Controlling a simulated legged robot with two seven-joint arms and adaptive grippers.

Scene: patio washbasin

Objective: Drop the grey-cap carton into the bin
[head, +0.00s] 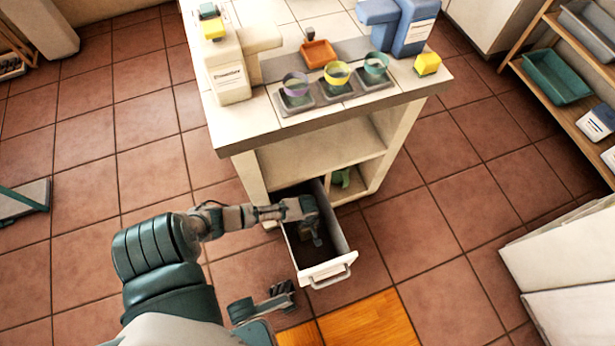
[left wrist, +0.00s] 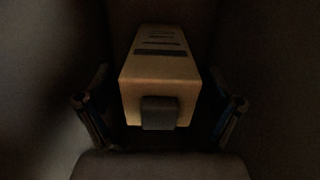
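A pale tan carton (left wrist: 158,80) with a grey cap (left wrist: 158,113) and dark printed bands lies in a dim, dark-walled space in the left wrist view. The fingers of my left gripper (left wrist: 160,118) stand on either side of it, open, with narrow dark gaps at its sides. In the head view my left gripper (head: 316,236) reaches down into the pulled-out white drawer (head: 327,271), and a little tan shows under it. My right gripper (head: 283,292) is low in front of the drawer; its finger opening is unclear. I cannot tell which container is the bin.
The tiled counter (head: 262,119) overhangs the drawer and carries bottles, several colored cups and an orange tray (head: 318,53). A teal tub (head: 557,77) stands on the right-hand shelf. White cabinets (head: 565,262) stand at lower right. The tiled floor between is clear.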

